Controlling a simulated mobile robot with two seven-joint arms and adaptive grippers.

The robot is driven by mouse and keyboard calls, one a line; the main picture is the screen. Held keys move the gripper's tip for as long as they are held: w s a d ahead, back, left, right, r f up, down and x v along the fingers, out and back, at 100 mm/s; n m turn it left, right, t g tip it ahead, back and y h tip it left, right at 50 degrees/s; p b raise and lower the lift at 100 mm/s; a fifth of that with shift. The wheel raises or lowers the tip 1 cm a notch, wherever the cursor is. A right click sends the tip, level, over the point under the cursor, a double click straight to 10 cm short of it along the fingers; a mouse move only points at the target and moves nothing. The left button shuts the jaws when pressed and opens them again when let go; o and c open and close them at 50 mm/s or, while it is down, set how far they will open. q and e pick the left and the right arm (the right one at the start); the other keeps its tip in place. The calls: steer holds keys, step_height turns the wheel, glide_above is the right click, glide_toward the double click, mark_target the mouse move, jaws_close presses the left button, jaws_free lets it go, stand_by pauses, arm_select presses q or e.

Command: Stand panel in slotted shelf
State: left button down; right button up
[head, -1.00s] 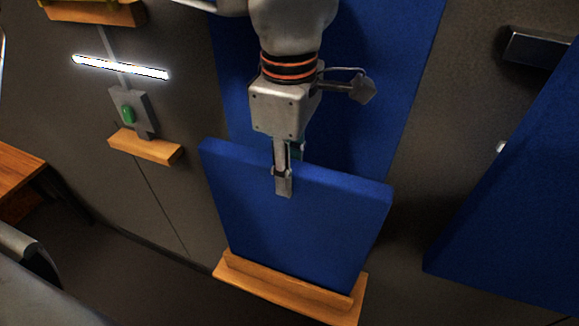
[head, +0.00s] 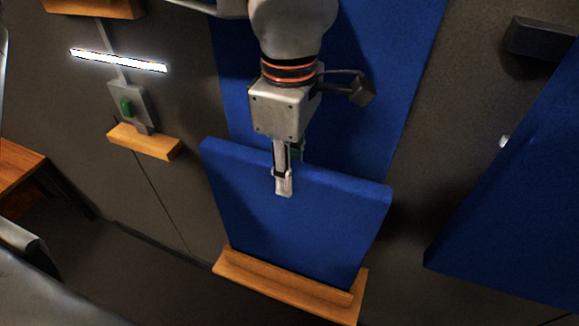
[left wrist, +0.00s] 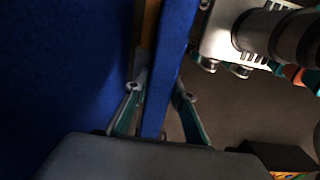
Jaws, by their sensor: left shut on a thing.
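A blue panel (head: 290,225) stands nearly upright on the wooden slotted shelf (head: 300,292), with its lower edge at the shelf behind a front lip. Whether the edge sits fully in the slot cannot be seen. My left gripper (head: 284,182) points down and is shut on the panel's top edge, near its middle. In the left wrist view the panel's edge (left wrist: 158,105) passes between the two fingers (left wrist: 157,100). My right gripper is not in view.
A larger blue board (head: 400,90) is on the dark wall behind the panel. Another blue board (head: 520,210) is at the right. A lit lamp (head: 118,61), a green-switch box (head: 127,106) and a small wooden ledge (head: 145,141) are at the left.

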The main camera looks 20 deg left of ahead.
arm_select(q)
steer(key=c, duration=1.6)
jaws_free()
steer(key=shift+c, duration=0.2)
step_height(320, 180, up, 12)
